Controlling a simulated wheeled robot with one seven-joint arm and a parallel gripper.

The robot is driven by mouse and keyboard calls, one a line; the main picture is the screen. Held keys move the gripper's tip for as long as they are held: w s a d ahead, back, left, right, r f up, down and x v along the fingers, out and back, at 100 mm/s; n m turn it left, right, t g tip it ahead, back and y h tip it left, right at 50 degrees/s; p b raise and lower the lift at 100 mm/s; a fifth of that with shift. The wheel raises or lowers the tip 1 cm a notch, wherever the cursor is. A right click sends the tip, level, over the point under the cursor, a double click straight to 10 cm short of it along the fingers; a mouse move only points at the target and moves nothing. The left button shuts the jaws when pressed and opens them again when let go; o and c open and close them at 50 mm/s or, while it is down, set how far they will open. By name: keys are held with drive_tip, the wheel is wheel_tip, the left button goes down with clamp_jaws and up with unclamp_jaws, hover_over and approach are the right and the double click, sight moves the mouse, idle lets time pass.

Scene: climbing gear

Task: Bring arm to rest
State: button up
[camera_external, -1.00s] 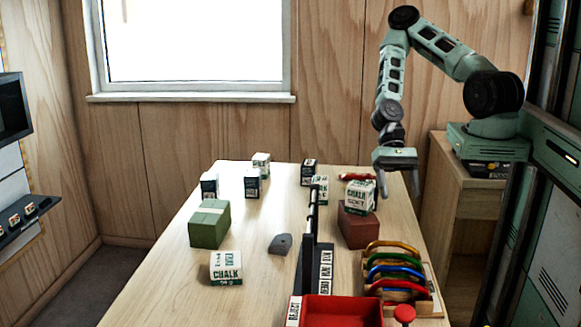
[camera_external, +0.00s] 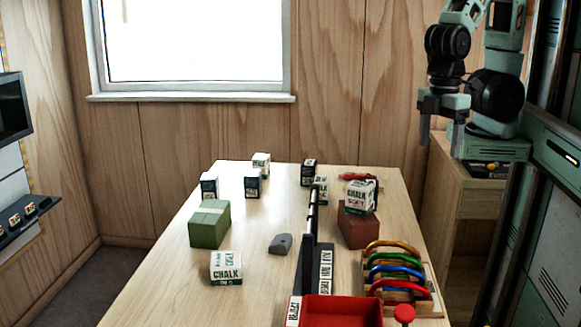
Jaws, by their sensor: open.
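My gripper (camera_external: 438,135) hangs at the upper right, fingers pointing down, open and empty. It is drawn in close to my base, beyond the table's right edge and clear of everything on the table. My arm (camera_external: 480,60) is folded up above its base, and its top is cut off by the picture's upper edge. A white chalk box (camera_external: 359,197) sits on top of a brown-red block (camera_external: 357,231) on the right side of the table.
The table (camera_external: 265,215) holds several small boxes at the back, a green block (camera_external: 209,224), a chalk box (camera_external: 226,268), a grey lump (camera_external: 280,244), a dark divider (camera_external: 308,250), a rack of coloured carabiners (camera_external: 398,285) and a red tray (camera_external: 340,311). The table's left front is clear.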

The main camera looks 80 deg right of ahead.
drive_tip(key=shift+s+a+r+n, duration=0.4)
drive_tip(key=shift+r, duration=0.1)
